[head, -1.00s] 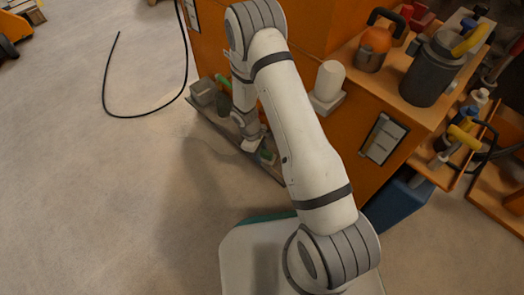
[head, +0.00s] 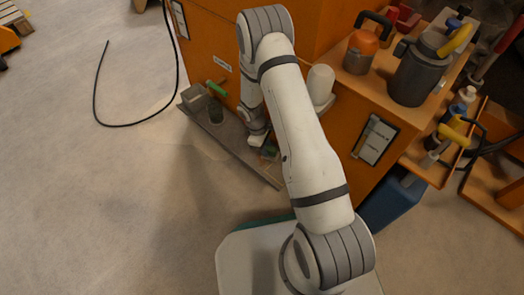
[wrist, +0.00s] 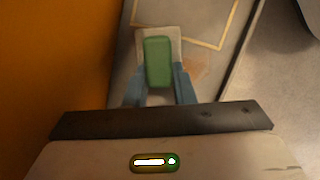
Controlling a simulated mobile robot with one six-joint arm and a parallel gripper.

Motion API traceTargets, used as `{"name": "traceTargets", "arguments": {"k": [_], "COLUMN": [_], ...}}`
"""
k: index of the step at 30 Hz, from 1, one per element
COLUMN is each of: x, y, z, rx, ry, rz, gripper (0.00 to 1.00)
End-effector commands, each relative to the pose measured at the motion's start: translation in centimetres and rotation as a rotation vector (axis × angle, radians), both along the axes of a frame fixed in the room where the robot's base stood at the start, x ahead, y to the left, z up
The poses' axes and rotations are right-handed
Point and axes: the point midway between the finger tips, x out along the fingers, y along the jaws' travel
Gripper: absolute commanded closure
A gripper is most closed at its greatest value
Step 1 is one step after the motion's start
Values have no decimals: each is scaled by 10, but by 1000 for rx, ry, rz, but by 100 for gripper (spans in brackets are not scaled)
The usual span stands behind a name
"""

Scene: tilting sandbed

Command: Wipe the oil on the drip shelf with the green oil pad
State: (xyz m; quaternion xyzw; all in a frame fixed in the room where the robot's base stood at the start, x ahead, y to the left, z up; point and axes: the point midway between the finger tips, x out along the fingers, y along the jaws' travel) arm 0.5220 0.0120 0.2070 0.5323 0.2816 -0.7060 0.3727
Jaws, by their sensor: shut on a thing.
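The green oil pad (wrist: 158,62) is between the two blue fingertips of my gripper (wrist: 160,88) in the wrist view. My gripper is shut on it. A pale square piece (wrist: 176,46) shows behind the pad; I cannot tell whether they touch. The drip shelf (head: 238,148) is a long grey ledge low along the orange cabinet, and it also shows in the wrist view (wrist: 222,70). My gripper is over its near right part. A faint brownish patch (wrist: 196,66), perhaps oil, shows just right of the pad. In the head view my arm hides part of the shelf.
A yellow outline (wrist: 222,47) marks the shelf. The orange cabinet (wrist: 50,60) rises close beside my gripper. Open floor (head: 130,200) lies left.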

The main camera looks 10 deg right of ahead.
Motion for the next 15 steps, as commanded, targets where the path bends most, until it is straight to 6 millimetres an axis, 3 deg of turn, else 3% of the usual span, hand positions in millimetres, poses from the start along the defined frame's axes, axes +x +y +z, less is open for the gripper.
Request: {"name": "traceTargets", "arguments": {"k": [8,15], "x": [-4,-14], "y": [-4,10], "z": [-4,-3], "rx": [-1,0], "ry": [3,4], "rz": [3,4], "gripper": [100,100]}}
